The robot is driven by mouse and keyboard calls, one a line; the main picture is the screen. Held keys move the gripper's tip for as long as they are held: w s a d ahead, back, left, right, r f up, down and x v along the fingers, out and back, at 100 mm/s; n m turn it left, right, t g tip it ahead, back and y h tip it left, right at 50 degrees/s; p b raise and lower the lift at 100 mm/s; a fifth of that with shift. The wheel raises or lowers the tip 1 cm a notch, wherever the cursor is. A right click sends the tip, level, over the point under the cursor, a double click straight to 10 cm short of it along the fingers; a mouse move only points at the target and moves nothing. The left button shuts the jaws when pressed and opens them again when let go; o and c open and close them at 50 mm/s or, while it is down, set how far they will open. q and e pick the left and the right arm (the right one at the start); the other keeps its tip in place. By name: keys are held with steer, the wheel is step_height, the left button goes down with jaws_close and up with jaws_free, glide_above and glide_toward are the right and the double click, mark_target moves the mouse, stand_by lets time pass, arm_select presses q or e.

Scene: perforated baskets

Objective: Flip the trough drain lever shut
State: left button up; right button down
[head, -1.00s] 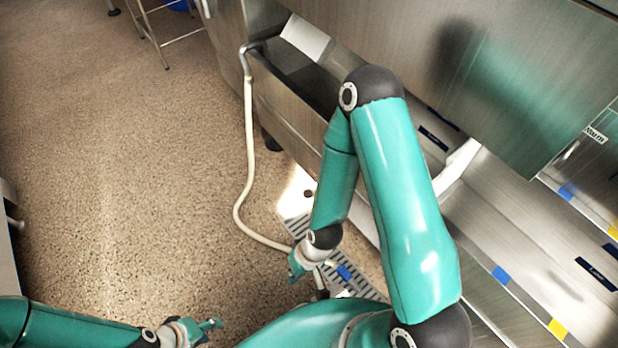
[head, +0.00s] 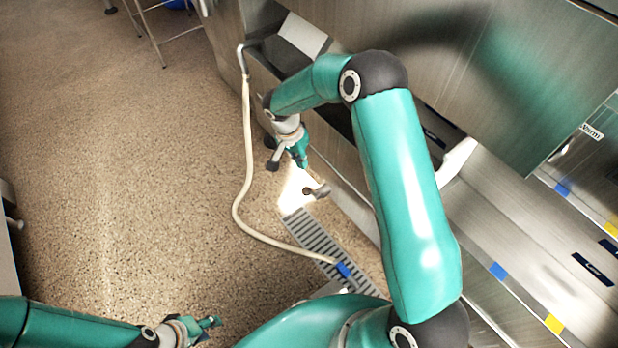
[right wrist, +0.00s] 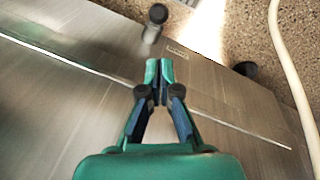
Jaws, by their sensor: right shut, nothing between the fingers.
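The steel trough (head: 345,183) runs diagonally behind my right arm; its wall (right wrist: 85,95) fills much of the right wrist view. A short grey stub with a dark knob, seemingly the drain lever (right wrist: 156,17), sticks out just past my fingertips in the right wrist view. My right gripper (right wrist: 152,68) is shut and empty, apart from the knob. In the head view the right gripper (head: 302,160) is partly hard to make out. My left gripper (head: 208,329) is open and empty low at the left.
A cream hose (head: 244,185) hangs from the trough's end and curves along the floor to a slotted floor grate (head: 322,240). A black foot (right wrist: 246,69) stands right of my fingers. The speckled floor (head: 130,170) at left is clear.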

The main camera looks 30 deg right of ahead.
stand_by(0.3)
steer(key=b, duration=0.3)
glide_above(312, 193)
steer(key=w, duration=0.2)
steer(key=w+a+x, duration=0.1)
steer(key=a+x, duration=0.1)
steer(key=x, duration=0.7)
steer(key=shift+d+f, duration=0.2)
steer(key=shift+f, duration=0.3)
steer(key=shift+d, duration=0.1)
